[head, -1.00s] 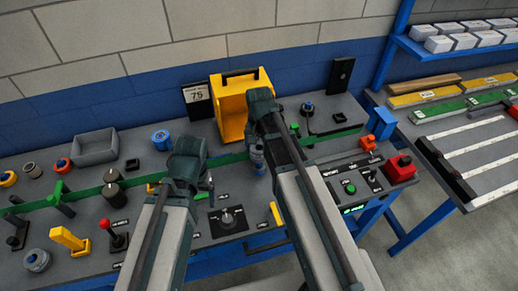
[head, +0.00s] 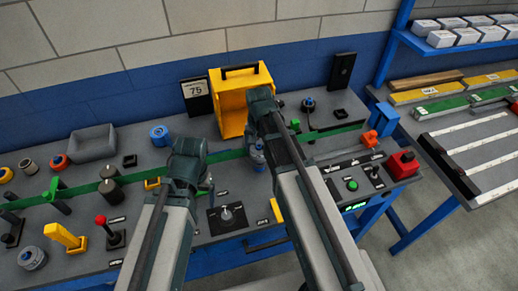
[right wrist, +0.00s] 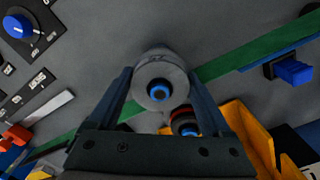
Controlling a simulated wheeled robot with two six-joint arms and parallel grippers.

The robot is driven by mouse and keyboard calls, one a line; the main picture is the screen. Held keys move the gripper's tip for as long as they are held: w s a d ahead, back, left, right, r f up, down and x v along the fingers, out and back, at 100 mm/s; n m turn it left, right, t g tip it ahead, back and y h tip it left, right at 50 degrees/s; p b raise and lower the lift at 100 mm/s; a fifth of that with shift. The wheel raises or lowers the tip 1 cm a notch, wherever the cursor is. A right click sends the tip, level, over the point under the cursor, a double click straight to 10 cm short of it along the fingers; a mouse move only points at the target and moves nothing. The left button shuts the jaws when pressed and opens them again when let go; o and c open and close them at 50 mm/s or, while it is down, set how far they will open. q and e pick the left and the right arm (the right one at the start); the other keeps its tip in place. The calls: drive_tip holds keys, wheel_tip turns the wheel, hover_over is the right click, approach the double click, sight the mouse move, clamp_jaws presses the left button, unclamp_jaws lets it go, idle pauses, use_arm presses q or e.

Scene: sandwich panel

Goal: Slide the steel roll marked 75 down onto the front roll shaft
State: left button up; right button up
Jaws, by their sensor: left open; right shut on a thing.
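A grey steel roll (right wrist: 158,62) sits between the two fingers of my right gripper (right wrist: 160,95), which is shut on it. A dark ring with a blue centre shows in its bore; I cannot tell whether this is the front shaft's tip or part of the roll. The marking on the roll is too small to read. In the head view the right gripper (head: 258,160) points down in front of the yellow housing (head: 231,98). My left gripper (head: 205,192) is open and empty over the bench front. The front roll shaft is not clearly visible.
A dark roll with a red ring and blue centre (right wrist: 186,122) stands close beside the held roll, near the yellow housing. A green strip (head: 225,156) runs across the bench. A card reading 75 (head: 196,93) stands at the back. A grey tray (head: 93,142) is at left.

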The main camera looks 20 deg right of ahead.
use_arm(q)
drive_tip(key=shift+f+b, duration=1.2)
drive_tip(key=shift+f, duration=0.2)
use_arm(e)
drive_tip(key=shift+f, duration=1.4)
drive_tip(key=o, duration=1.5)
drive_tip(key=shift+o, duration=0.2)
use_arm(q)
drive_tip(key=shift+r, duration=0.2)
use_arm(e)
drive_tip(key=shift+r, duration=0.15)
wheel_tip(320, 180, up, 13)
drive_tip(key=p, duration=1.3)
drive_tip(key=shift+r, duration=0.1)
use_arm(q)
wheel_tip(320, 180, up, 13)
drive_tip(key=shift+f, duration=0.2)
use_arm(e)
drive_tip(key=shift+f, duration=0.25)
